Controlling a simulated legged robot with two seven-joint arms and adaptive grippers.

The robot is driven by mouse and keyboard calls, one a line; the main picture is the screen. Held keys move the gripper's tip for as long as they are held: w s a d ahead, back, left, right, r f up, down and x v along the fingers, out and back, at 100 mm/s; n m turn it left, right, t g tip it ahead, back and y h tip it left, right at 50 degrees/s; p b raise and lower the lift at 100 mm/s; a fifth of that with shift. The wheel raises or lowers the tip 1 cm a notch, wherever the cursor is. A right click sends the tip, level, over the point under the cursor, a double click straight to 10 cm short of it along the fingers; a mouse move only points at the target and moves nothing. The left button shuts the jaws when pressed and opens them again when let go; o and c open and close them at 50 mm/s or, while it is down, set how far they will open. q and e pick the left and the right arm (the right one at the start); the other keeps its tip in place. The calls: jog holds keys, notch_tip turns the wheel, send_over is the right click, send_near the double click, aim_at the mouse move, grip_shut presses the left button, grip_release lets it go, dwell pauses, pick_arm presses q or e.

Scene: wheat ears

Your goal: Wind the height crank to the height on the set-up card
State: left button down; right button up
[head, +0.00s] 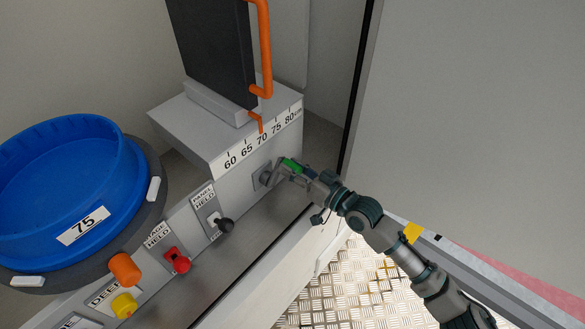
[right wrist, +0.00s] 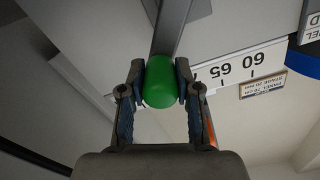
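The height crank shows in the head view as a grey hub (head: 265,178) on the machine's front, with a green handle (head: 291,165). In the right wrist view the green handle (right wrist: 161,82) sits at the end of a grey crank arm (right wrist: 171,28). My right gripper (head: 287,168) has its fingers on both sides of the handle, pressed against it. The height scale (head: 258,140) runs from 60 to 80 cm, and its orange pointer (head: 257,122) stands at about 70. A small printed card (right wrist: 263,84) shows in the right wrist view, its text too small to read surely. My left gripper is out of view.
A blue tub (head: 60,175) labelled 75 stands at the left. A black-knobbed lever (head: 224,225), a red switch (head: 177,260), an orange knob (head: 125,268) and a yellow knob (head: 124,304) line the panel. A dark panel with an orange rail (head: 265,50) rises above the scale.

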jog(key=o, duration=0.4)
jog(key=shift+w+d, duration=0.1)
jog(key=shift+d, duration=0.1)
jog(key=v, duration=1.2)
jog(key=shift+f, duration=0.1)
